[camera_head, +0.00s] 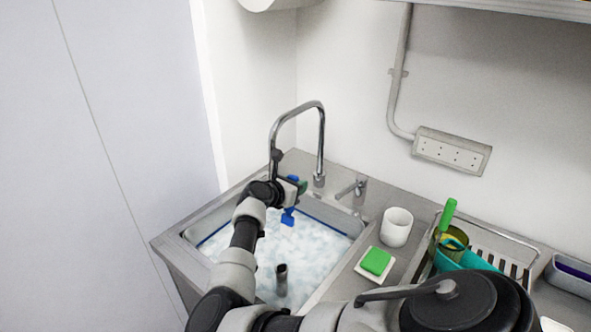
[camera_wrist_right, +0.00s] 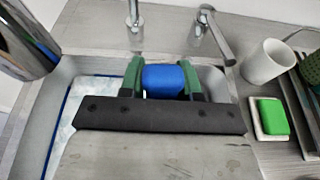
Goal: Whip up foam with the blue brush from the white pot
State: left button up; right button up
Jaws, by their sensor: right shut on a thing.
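My right gripper (camera_head: 290,188) hangs over the far part of the sink and is shut on the blue brush (camera_head: 288,217). In the right wrist view the brush's blue part (camera_wrist_right: 163,80) sits between the two green fingers of the gripper (camera_wrist_right: 163,76). In the head view the brush points down toward the white foamy water (camera_head: 318,247); whether its tip touches the water I cannot tell. The white pot (camera_head: 397,227) stands on the counter right of the sink, with nothing sticking out of it. My left gripper is not in view.
A curved metal faucet (camera_head: 322,140) rises behind the sink (camera_head: 208,222), close to my right gripper. A small tap (camera_head: 350,189) is to its right. A green sponge (camera_head: 376,261) lies on a white dish. A green-handled tool (camera_head: 447,214) stands in a container at the right.

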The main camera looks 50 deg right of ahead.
jog(key=shift+r+p, duration=1.75)
jog(key=shift+r, duration=0.9)
jog(key=shift+f, duration=0.1)
